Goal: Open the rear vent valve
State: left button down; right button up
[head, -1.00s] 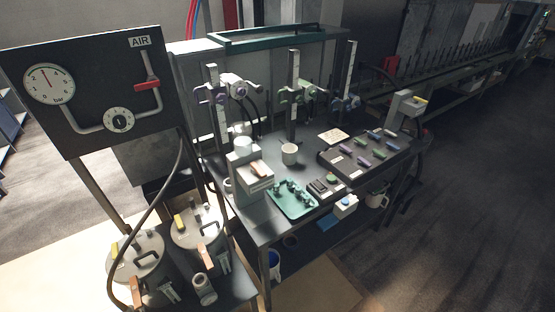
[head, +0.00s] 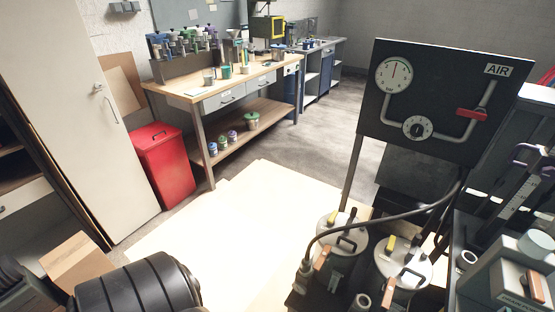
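Two pale pressure pots stand side by side at the lower right in the head view. The left pot (head: 352,232) has a dark lid handle and a yellow lever (head: 333,219). The right pot (head: 413,270) has a similar yellow lever (head: 390,242) on its lid. An orange handle (head: 321,259) shows at the front of the left pot. I cannot tell which of these parts is the rear vent valve, nor whether it is open or shut. Neither of my grippers is in view.
A black AIR panel (head: 447,75) with a gauge (head: 394,75) and red-handled valve (head: 472,114) rises behind the pots. A dark hose (head: 385,217) runs down to the left pot. A red bin (head: 165,165) and wooden workbench (head: 235,85) stand farther left. The pale floor mat (head: 235,235) is clear.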

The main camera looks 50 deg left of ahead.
aim_at(331, 221)
jog(key=u, duration=0.85)
